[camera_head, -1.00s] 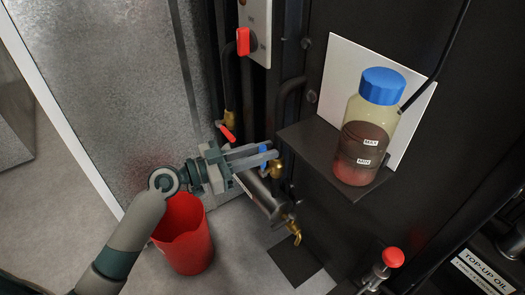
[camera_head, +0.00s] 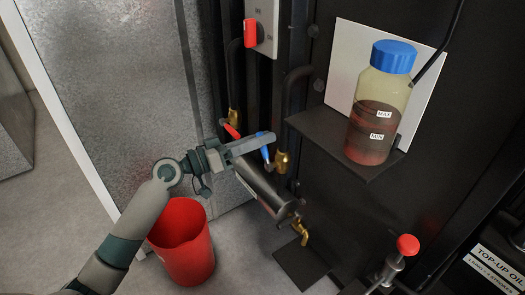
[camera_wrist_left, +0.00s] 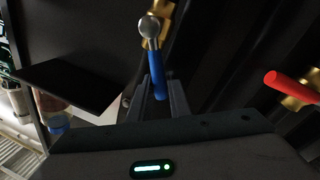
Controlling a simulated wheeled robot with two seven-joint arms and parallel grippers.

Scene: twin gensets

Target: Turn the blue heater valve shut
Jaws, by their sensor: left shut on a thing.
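The blue heater valve handle (camera_head: 265,153) sits by a brass valve body (camera_head: 281,161) above a dark metal cylinder. My left gripper (camera_head: 262,143) reaches in from the left and is shut on the blue handle. In the left wrist view the blue handle (camera_wrist_left: 156,75) lies between the two fingers (camera_wrist_left: 159,98), with a round metal knob at its end and brass (camera_wrist_left: 163,12) behind it. The fingers partly hide the handle in the head view. My right gripper is not in view.
A red-handled valve (camera_head: 232,131) is close behind my left gripper. A red bucket (camera_head: 183,250) stands on the floor below. A bottle with a blue cap (camera_head: 377,105) stands on a dark shelf (camera_head: 328,135) to the right. A brass tap (camera_head: 301,232) is below the cylinder.

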